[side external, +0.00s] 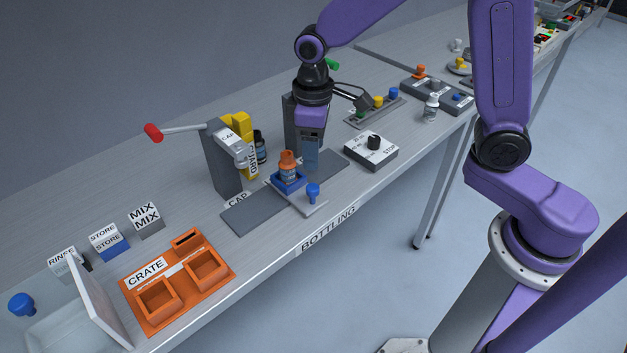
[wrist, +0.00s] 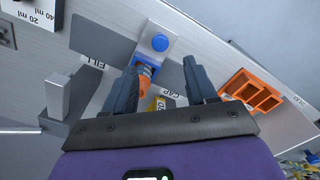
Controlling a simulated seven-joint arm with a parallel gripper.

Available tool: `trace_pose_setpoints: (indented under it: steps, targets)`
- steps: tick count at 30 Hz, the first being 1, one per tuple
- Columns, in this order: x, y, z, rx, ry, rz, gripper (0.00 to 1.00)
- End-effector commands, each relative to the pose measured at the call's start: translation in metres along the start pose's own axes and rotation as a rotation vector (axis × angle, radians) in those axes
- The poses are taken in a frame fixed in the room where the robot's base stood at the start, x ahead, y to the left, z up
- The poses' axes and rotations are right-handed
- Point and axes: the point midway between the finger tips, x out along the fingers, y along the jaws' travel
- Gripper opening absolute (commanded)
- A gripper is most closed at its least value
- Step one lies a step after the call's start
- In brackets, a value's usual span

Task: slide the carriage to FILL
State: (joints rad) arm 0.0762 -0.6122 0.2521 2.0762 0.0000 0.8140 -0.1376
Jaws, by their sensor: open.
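The carriage (side external: 289,183) is a blue block on a grey track (side external: 246,214), with an orange-topped bottle (side external: 288,163) standing on it. Its blue knob (side external: 313,191) sits on a pale plate at the front; the knob also shows in the wrist view (wrist: 160,42). In the wrist view the carriage is between the FILL label (wrist: 92,62) and the CAP label (wrist: 172,93). My gripper (side external: 311,165) is open and points down just behind and right of the bottle. In the wrist view its fingers (wrist: 160,66) are apart; the left one partly hides the bottle.
A capping post with a red-ended lever (side external: 153,132) and a yellow guard (side external: 243,130) stand left of the carriage. A grey post (side external: 291,122) is behind my gripper. A STOP box (side external: 371,151) is to the right. An orange crate (side external: 160,300) is at front left.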

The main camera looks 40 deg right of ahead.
Motion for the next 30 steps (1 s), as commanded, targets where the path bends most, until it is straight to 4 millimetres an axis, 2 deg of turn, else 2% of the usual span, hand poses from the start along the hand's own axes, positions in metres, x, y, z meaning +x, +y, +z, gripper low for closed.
trace_pose_setpoints:
  steps: [1, 9, 15, 21, 29, 30]
  targets:
    - [0.011, 0.0, 0.002, 0.0, -0.006, -0.001, 0.57]
    - [0.06, 0.0, 0.001, 0.001, -0.005, -0.001, 0.57]
    - [0.084, 0.0, 0.001, 0.001, -0.002, 0.0, 0.57]
    - [0.095, 0.0, 0.0, 0.001, 0.0, 0.0, 0.57]
    - [0.095, 0.0, 0.0, 0.001, 0.001, 0.0, 0.57]
    - [0.095, 0.0, 0.0, 0.001, 0.001, 0.0, 0.53]
